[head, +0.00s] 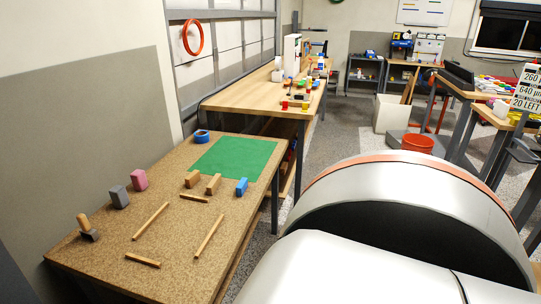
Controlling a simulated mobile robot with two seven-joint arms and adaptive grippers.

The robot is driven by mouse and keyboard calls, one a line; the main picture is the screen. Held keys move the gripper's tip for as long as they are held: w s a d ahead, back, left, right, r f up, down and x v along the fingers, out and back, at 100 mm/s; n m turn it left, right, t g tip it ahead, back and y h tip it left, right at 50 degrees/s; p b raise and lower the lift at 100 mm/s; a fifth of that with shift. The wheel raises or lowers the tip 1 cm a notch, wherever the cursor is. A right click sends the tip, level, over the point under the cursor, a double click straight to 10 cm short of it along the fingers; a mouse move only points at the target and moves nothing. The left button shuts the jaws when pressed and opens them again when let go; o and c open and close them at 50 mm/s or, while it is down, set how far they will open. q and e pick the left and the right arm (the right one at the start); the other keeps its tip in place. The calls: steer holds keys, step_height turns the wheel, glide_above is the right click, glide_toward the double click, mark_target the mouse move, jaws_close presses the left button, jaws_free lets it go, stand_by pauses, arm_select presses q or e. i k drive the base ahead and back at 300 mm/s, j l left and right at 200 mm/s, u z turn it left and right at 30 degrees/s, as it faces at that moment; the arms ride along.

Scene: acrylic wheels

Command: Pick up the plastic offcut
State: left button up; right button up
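No piece can be told for certain as the plastic offcut. Small pieces lie on the low brown speckled table (105,262) at left. A small blue block (241,187) sits at the front edge of a green mat (234,158). Two tan blocks (213,184) stand left of it. A pink block (139,180) and a grey block (119,197) stand along the table's left side. A tan piece (83,222) leans by a dark grey block (90,235) at the near left corner. Neither of my grippers is in view.
Several thin wooden sticks (150,221) lie on the low table, and a blue ring (202,136) stands by the mat. A longer wooden bench (255,98) is behind. A red bucket (417,144) and white bin (392,114) stand farther right. Grey floor (330,135) is open between.

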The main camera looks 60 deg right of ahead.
mark_target(241, 188)
steer(key=z, duration=1.8)
steer(key=i+l, duration=0.15)
steer(key=l, duration=0.15)
steer(key=i+l, duration=0.15)
steer(key=l, duration=0.15)
